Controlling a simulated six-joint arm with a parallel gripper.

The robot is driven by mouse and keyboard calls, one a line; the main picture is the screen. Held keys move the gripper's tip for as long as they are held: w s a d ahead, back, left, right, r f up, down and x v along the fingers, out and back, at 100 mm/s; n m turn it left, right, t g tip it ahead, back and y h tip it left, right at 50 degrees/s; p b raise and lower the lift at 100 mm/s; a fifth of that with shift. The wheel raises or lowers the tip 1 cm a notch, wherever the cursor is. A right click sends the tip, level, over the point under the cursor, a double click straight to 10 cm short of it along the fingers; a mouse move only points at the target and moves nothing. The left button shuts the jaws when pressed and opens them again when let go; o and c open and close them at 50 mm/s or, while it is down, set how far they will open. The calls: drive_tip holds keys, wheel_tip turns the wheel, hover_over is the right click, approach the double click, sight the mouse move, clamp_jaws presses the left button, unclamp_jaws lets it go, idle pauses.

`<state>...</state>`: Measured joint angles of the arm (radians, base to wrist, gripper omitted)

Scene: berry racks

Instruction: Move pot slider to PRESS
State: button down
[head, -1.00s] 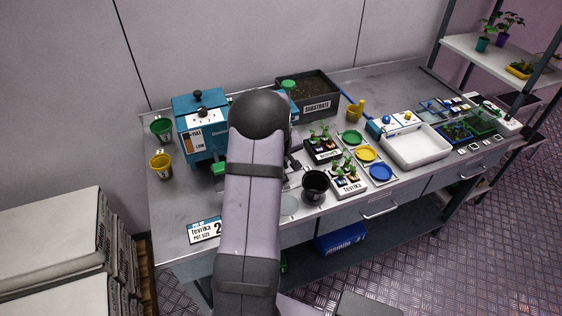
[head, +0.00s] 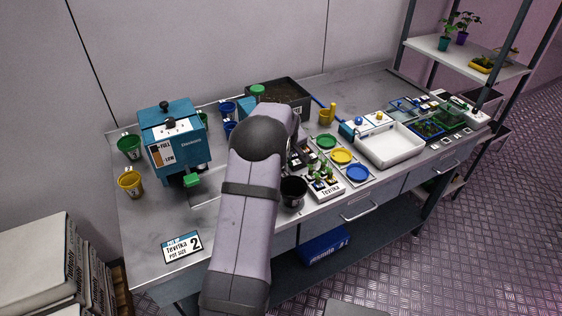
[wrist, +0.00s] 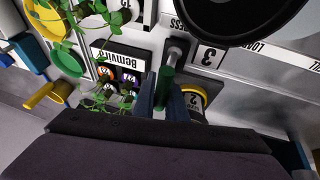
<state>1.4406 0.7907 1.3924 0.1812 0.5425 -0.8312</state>
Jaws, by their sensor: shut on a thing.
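The pot slider's green handle (wrist: 166,88) on a metal rod sits between the fingers of my gripper (wrist: 163,100) in the wrist view, and the gripper is shut on it. A black pot (wrist: 245,18) is close to the handle at the top of that view. White label strips beside the pot read PRESS (wrist: 178,24) and LOAD (wrist: 250,46). In the head view the black pot (head: 293,194) stands near the bench's front edge, right of my arm. My arm hides the gripper and handle there.
A labelled seedling tray (head: 324,190) stands right beside the pot, with coloured dishes (head: 341,156) behind. A blue machine (head: 171,140) with a green handle is on the left. In the wrist view, a tile marked 3 (wrist: 208,58) and another seedling tray (wrist: 118,60) flank the handle.

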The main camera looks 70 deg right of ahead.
drive_tip(key=c, duration=1.8)
unclamp_jaws()
drive_tip(key=shift+s+d, duration=0.2)
drive_tip(key=shift+s, duration=0.05)
drive_tip(key=shift+w+a, duration=0.1)
drive_tip(key=shift+r, duration=0.15)
drive_tip(key=shift+b+v, duration=1.25)
drive_tip(key=shift+v, duration=2.3)
